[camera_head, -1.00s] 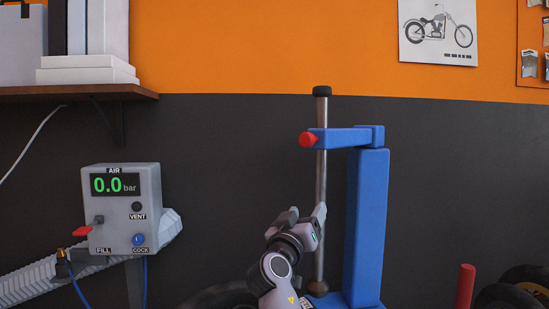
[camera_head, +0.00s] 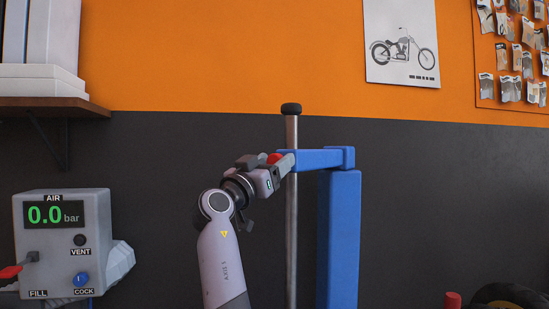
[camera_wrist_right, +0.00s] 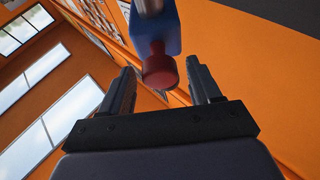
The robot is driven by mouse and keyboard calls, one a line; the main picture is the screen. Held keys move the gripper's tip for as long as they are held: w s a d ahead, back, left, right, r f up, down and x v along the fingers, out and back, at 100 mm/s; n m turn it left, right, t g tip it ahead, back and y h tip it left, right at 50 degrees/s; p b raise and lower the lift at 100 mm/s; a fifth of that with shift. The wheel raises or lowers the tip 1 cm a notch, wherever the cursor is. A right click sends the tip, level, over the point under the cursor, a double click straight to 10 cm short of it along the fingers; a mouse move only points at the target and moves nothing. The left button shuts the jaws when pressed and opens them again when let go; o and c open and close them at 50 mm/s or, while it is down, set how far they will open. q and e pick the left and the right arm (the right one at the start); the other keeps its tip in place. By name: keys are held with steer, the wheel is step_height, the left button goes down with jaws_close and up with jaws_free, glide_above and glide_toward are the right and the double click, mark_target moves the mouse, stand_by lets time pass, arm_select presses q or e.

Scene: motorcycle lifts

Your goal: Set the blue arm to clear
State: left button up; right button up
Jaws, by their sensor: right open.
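The blue arm (camera_head: 313,159) is a horizontal bar at the top of an upright blue post (camera_head: 343,240). Its left end has a red knob (camera_head: 274,158) and lies at a vertical metal pole (camera_head: 292,230) with a black cap. My right gripper (camera_head: 277,168) is at the knob's height and partly hides it. In the right wrist view the red knob (camera_wrist_right: 159,70) shows between the two spread fingers of the open gripper (camera_wrist_right: 160,82), with room on both sides. I cannot tell how far it reaches between them. My left gripper is not in view.
A grey air panel (camera_head: 62,240) reading 0.0 bar stands at the lower left, with a red lever (camera_head: 12,271) and a blue knob. A shelf (camera_head: 50,107) with boxes is above it. A red post (camera_head: 452,300) and a dark tyre are at the lower right.

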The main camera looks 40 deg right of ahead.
steer(key=shift+w+d+r, duration=0.15)
steer(key=shift+d+r, duration=0.1)
steer(key=shift+d, duration=0.4)
jaws_close()
